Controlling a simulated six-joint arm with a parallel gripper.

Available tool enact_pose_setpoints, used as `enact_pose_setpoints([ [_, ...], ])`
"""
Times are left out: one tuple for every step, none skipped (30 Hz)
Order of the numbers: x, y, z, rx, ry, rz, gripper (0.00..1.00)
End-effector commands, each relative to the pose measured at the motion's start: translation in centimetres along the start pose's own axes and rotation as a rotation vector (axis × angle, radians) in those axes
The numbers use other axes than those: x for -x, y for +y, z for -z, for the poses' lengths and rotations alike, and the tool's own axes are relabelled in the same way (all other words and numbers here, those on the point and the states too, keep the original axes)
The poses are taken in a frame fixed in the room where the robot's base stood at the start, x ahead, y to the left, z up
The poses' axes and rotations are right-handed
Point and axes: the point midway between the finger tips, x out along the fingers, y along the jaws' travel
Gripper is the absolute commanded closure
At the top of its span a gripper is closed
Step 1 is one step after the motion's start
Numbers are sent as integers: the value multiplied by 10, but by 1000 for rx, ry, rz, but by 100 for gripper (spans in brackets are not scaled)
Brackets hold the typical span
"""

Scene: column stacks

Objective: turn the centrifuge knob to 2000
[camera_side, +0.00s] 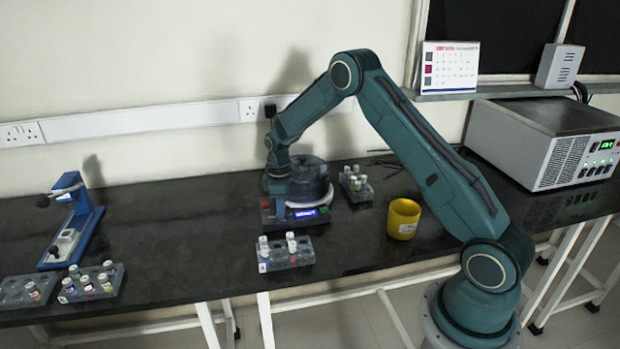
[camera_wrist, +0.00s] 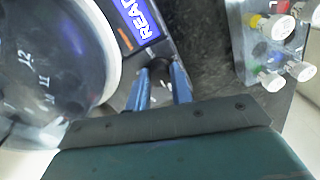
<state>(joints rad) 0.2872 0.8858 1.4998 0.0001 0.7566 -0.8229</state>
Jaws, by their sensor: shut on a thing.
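The centrifuge (camera_side: 310,182) stands at the middle of the black bench, with a dark rounded top and a lit blue display (camera_side: 307,213) on its front. In the wrist view its clear lid (camera_wrist: 45,60) fills the left, and the display (camera_wrist: 140,18) shows letters starting "READ", cut off by the frame edge. My gripper (camera_side: 279,206) points down at the left of the front panel. In the wrist view my gripper (camera_wrist: 160,78) has its two blue fingers around a small dark knob (camera_wrist: 158,67). The knob's pointer and scale cannot be made out.
A tube rack (camera_side: 288,258) with white-capped tubes stands just in front of the centrifuge, and another rack (camera_side: 356,187) stands to its right. A yellow cup (camera_side: 403,219) is further right. A blue stand (camera_side: 73,222) and more racks are at the left. The bench between is clear.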

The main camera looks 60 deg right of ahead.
Motion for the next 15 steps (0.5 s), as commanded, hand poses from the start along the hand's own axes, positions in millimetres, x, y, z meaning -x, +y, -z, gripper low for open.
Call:
enact_pose_setpoints([
  [2, 0, 0, 5, 2, -2, 100],
  [2, 0, 0, 6, 2, -2, 100],
  [2, 0, 0, 6, 2, -2, 100],
  [2, 0, 1, 7, 2, -2, 100],
  [2, 0, 1, 6, 2, -2, 100],
  [2, 0, 1, 6, 2, -2, 100],
  [2, 0, 1, 6, 2, -2, 100],
  [2, 0, 1, 6, 2, -2, 100],
  [2, 0, 1, 6, 2, -2, 100],
  [2, 0, 1, 6, 2, -2, 100],
  [2, 0, 1, 6, 2, -2, 76],
  [2, 0, 1, 5, 2, -2, 68],
  [1, 0, 1, 5, 2, -2, 62],
  [1, 0, 1, 5, 2, -2, 56],
  [1, 0, 0, 5, 2, -1, 56],
])
